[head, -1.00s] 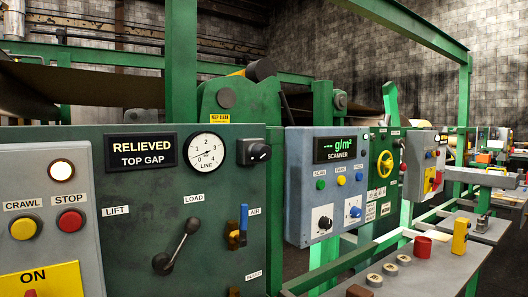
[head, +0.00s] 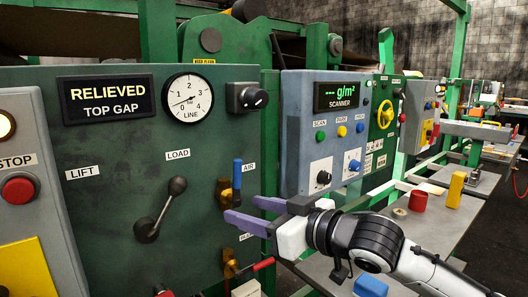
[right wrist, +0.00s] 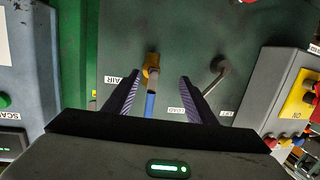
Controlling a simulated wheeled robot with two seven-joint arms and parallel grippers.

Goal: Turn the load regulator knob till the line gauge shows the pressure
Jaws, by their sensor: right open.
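The line gauge (head: 188,98) is a round white dial on the green panel. Its thin needle points to the lower left, near the low end of the scale. A black knob (head: 250,97) on a dark square mount sits just right of the gauge; I take it as the load regulator knob. My right gripper (head: 243,208) is open, with purple fingers pointing left, below the knob and close to the blue-handled AIR valve (head: 237,175). In the right wrist view the open fingers (right wrist: 158,80) flank the blue handle (right wrist: 150,103), apparently holding nothing. My left gripper is out of view.
A display (head: 108,99) reads RELIEVED, TOP GAP. A black-knobbed LOAD lever (head: 165,210) stands left of the valve. A red-handled valve (head: 232,268) sits below my fingers. The blue-grey scanner box (head: 305,130) juts out at right.

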